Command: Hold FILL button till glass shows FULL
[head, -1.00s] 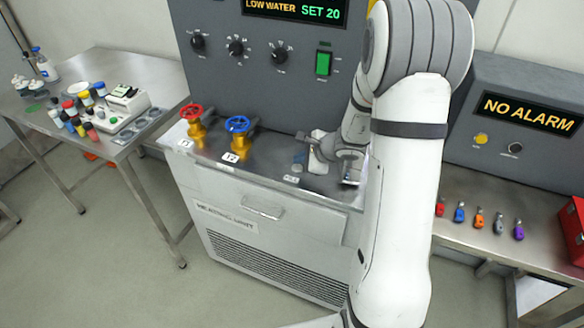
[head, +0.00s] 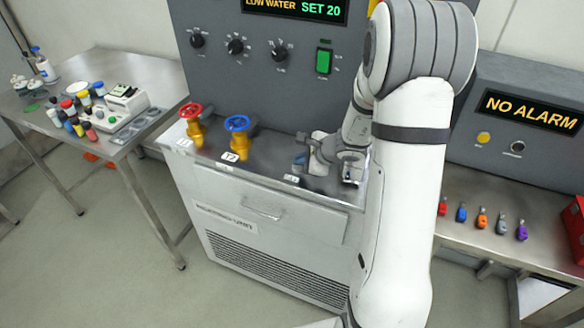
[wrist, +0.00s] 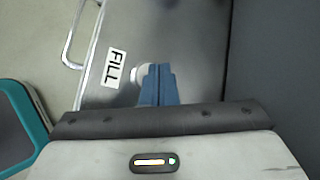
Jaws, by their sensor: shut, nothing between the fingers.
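The FILL label (wrist: 114,67) lies on the metal top of the heating unit; it also shows small in the head view (head: 291,178). Beside it in the wrist view is a pale round part, seemingly the FILL button (wrist: 136,75), partly covered by my fingers. My gripper (wrist: 160,70) is shut and empty, its blue fingertips at or over that part's edge. I cannot tell whether they touch or press it. In the head view my gripper (head: 300,162) is low over the unit's top, behind the label. I cannot make out the glass; my arm hides part of the panel.
The display (head: 294,8) reads LOW WATER, SET 20. A red valve wheel (head: 191,111) and a blue one (head: 237,123) stand left of my gripper. A green switch (head: 323,61) is on the panel. A NO ALARM box (head: 529,109) stands at the right.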

